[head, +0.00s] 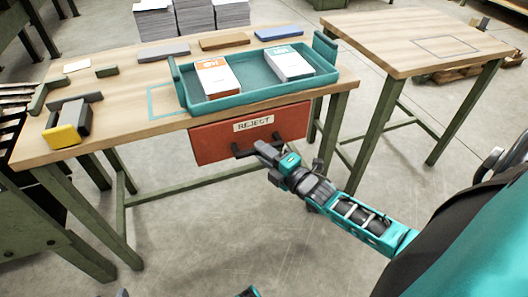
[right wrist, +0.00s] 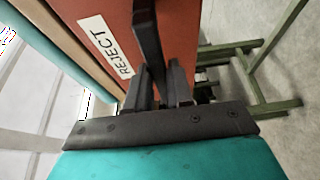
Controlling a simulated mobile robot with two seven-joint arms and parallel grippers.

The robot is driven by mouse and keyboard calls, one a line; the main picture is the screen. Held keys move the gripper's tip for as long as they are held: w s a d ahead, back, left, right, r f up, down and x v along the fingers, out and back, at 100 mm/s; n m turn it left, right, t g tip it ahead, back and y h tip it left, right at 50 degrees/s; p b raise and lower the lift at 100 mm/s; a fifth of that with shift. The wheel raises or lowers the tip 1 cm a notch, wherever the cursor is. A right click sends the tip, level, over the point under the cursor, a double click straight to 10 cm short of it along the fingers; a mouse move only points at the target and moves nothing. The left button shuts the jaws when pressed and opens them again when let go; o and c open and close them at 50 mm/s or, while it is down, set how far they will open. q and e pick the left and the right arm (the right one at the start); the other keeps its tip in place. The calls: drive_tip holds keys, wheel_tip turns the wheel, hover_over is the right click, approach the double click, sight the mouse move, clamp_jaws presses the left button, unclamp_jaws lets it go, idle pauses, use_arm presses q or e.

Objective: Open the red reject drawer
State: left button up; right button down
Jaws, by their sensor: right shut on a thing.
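The red reject drawer (head: 220,143) sits under the front edge of the wooden table, with a white REJECT label (head: 254,124) on its front. I see no clear gap between the drawer front and the table edge. Its dark bar handle (head: 243,153) is low on the front. My right gripper (head: 262,150) reaches in from the right and is shut on the handle. In the right wrist view, the handle (right wrist: 148,40) passes between the fingers, beside the red drawer front (right wrist: 105,15). My left gripper is not recognizable in view.
A teal tray (head: 250,97) with orange and grey paper stacks stands on the table (head: 130,112) above the drawer. A yellow-and-grey stamp-like object (head: 65,134) is at the left. A second table (head: 400,40) stands at the right. The floor before the drawer is clear.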

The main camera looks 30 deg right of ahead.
use_arm(q)
wheel_tip(320, 180, up, 6)
drive_tip(key=a+p, duration=0.1)
drive_tip(key=p, duration=0.7)
drive_tip(key=shift+s, duration=0.3)
use_arm(e)
drive_tip(key=s+a, duration=0.2)
drive_tip(key=s, duration=0.9)
drive_tip(key=s+a, duration=0.3)
drive_tip(key=s, duration=0.9)
drive_tip(key=shift+a, duration=0.25)
use_arm(q)
drive_tip(key=shift+r, duration=0.15)
use_arm(e)
drive_tip(key=c, duration=1.1)
unclamp_jaws()
drive_tip(key=shift+s, duration=0.1)
use_arm(q)
drive_tip(key=shift+a+r+p, duration=0.1)
drive_tip(key=shift+p, duration=0.3)
use_arm(e)
drive_tip(key=s, duration=0.4)
drive_tip(key=s+d, duration=0.1)
drive_tip(key=s, duration=0.3)
drive_tip(key=s+d, duration=0.1)
drive_tip(key=s, duration=0.3)
drive_tip(key=shift+s, duration=0.3)
